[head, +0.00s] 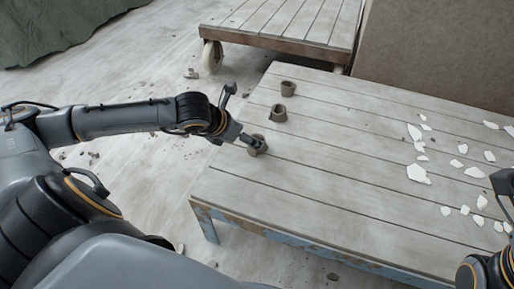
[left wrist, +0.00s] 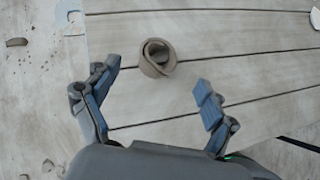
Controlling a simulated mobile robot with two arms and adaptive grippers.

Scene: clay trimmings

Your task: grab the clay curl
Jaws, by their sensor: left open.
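A brown, rolled clay curl (head: 259,150) stands on the slatted wooden platform near its left edge. My left gripper (head: 250,142) is over this curl in the head view and partly covers it. In the left wrist view, the curl (left wrist: 157,58) shows as a coiled ring just beyond the fingertips. My left gripper (left wrist: 157,77) is open and empty there, with one finger to each side below the curl. Two similar clay curls stand farther back, one (head: 279,113) closer and one (head: 288,88) behind it.
White flat shards (head: 417,173) are scattered over the right part of the slatted platform (head: 330,170). A second, wheeled slatted platform (head: 290,20) stands behind, beside a brown board (head: 440,50). Small crumbs lie on the floor at left, near a green cloth (head: 50,30).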

